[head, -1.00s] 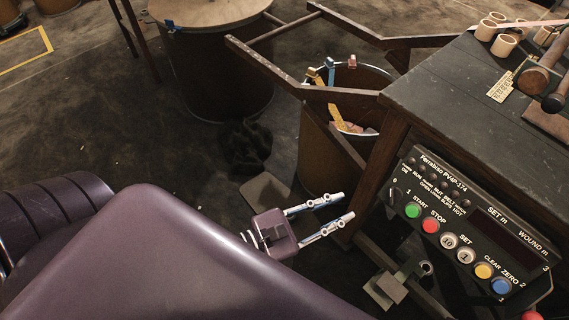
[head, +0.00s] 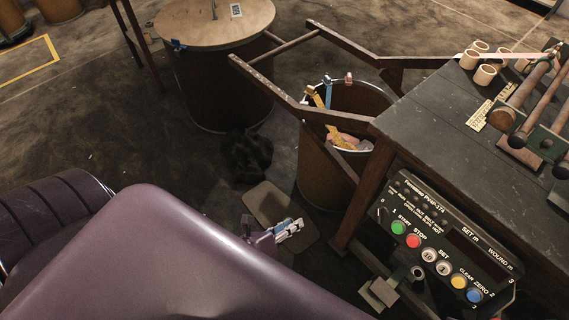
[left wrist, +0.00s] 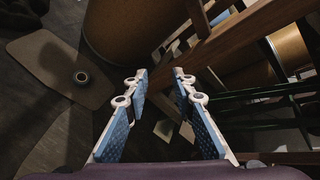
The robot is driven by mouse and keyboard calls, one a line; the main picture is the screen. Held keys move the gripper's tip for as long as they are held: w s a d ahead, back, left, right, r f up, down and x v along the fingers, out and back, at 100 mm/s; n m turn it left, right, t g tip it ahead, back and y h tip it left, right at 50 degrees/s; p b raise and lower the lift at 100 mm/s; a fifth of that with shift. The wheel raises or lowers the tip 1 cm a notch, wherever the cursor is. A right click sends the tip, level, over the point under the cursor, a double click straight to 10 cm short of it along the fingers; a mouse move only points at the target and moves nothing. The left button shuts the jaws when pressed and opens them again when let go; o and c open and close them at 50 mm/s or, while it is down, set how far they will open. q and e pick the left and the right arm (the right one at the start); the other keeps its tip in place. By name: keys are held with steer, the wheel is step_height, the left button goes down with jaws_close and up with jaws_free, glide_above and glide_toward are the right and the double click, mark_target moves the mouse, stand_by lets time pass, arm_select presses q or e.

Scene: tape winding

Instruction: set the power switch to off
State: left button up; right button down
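The control panel (head: 436,245) is a dark tilted box on the front of the workbench. The power switch (head: 382,214) is a small dark knob at its left end, beside the 0 and 1 marks. It is too small to tell which mark it points to. My left gripper (head: 297,226) is left of the panel and apart from it, over the floor. In the left wrist view my left gripper (left wrist: 160,76) shows two blue-padded fingers spread apart with nothing between them. The panel cannot be made out there. My right gripper is not in view.
The workbench (head: 430,120) carries cardboard cores (head: 485,75) and rollers. Its wooden frame juts left over an open drum (head: 325,185). A lidded drum (head: 215,95) stands behind. A flat plate (head: 262,203) lies on the floor. A small block (head: 380,292) sits below the panel.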

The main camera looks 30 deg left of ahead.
arm_select(q)
steer(key=shift+s+a+f+n+g+y+p, duration=0.15)
steer(key=shift+s+a+f+n+p, duration=0.05)
steer(key=shift+a+f+n, duration=0.25)
steer(key=shift+s+a+f+n+g+y+p, duration=0.2)
steer(key=shift+a+f+n, duration=0.1)
steer(key=shift+f+n, duration=0.25)
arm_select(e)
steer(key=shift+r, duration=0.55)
